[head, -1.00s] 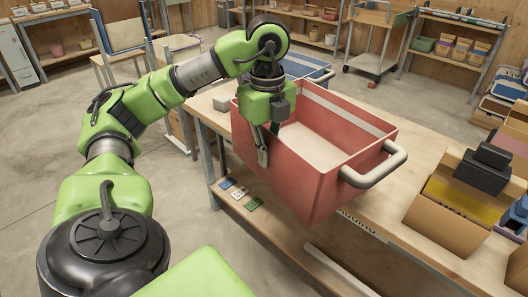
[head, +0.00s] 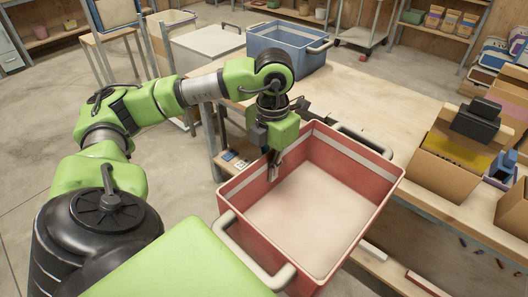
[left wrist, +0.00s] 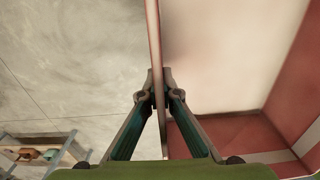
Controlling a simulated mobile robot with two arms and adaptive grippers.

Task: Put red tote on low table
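The red tote (head: 360,175) is an open box with a pale floor, a light band inside its rim and a bar handle at each end. In the head view it hangs in front of the workbench, over its near edge. My left gripper (head: 275,166) is at the tote's left wall, one finger showing inside. In the left wrist view my left gripper (left wrist: 158,92) has its fingers closed on the thin tote wall (left wrist: 154,40), with floor on one side and the tote's inside on the other. My right gripper is not seen. I cannot tell which piece is the low table.
The workbench (head: 375,95) has a wooden top and a lower shelf. A blue tote (head: 285,45) stands at its far left end. Cardboard boxes (head: 445,165) stand at its right. A chair-like stand (head: 110,45) is at the back left. Concrete floor (head: 40,130) is clear at left.

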